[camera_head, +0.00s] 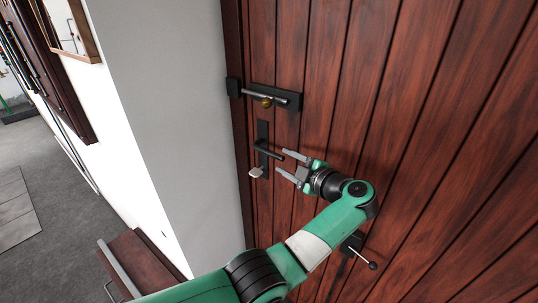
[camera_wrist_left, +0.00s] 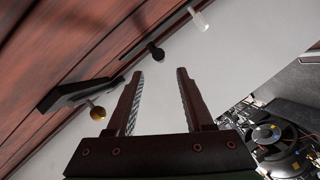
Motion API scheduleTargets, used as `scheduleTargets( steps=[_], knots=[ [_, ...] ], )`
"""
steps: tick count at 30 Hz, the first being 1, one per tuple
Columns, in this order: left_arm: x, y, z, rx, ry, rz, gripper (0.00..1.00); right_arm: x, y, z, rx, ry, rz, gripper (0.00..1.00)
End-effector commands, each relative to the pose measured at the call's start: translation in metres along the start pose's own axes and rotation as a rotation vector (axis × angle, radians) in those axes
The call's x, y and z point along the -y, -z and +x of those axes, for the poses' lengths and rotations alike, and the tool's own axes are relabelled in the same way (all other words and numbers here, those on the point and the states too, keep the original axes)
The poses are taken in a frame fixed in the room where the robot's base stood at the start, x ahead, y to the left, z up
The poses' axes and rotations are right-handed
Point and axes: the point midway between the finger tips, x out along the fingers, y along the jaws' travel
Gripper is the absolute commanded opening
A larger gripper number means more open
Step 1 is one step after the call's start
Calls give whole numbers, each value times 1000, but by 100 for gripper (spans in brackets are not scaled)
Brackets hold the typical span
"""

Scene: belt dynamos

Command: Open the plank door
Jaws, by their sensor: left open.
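The plank door (camera_head: 330,70) is dark red-brown wood and looks shut against its frame on the left. A slide bolt (camera_head: 265,97) with a brass knob sits high near the door's left edge; its knob (camera_wrist_left: 97,113) shows at left in the left wrist view. Below it is a black lever handle (camera_head: 268,152) on a tall plate, with a pale turn piece (camera_head: 256,172) beneath. My left gripper (camera_head: 281,162) is open, its fingers just right of the lever handle. In the left wrist view the gripper (camera_wrist_left: 160,73) looks empty, with the dark lever end (camera_wrist_left: 155,53) beyond the fingertips.
A black fitting with a rod and ball end (camera_head: 371,265) is low on the door, beyond my forearm. A grey-white wall (camera_head: 180,90) borders the door on the left. A wooden cabinet (camera_head: 140,262) stands at lower left. Grey floor (camera_head: 60,200) lies farther left.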

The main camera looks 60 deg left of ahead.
Motion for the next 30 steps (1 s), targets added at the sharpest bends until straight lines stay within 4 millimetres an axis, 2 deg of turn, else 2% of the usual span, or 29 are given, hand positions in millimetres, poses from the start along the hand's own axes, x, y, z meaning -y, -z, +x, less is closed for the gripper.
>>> scheduleTargets(
  steps=[6, 12, 16, 23, 30],
  knots=[
    [1, 0, 51, -3, 2, 1, 52, 0, -3, -4, 0, 0, 0, 50],
    [1, 0, 83, -1, 1, 0, 52, 0, -6, -6, 0, 0, 0, 50],
    [0, 0, 91, 0, 0, 0, 52, 0, -6, -6, 0, 0, 0, 50],
    [0, 0, 91, 1, 0, 0, 52, 0, -6, -6, 0, 0, 0, 50],
    [0, 0, 91, 1, 0, 0, 9, 0, -6, -6, 0, 0, 0, 50]
  ],
)
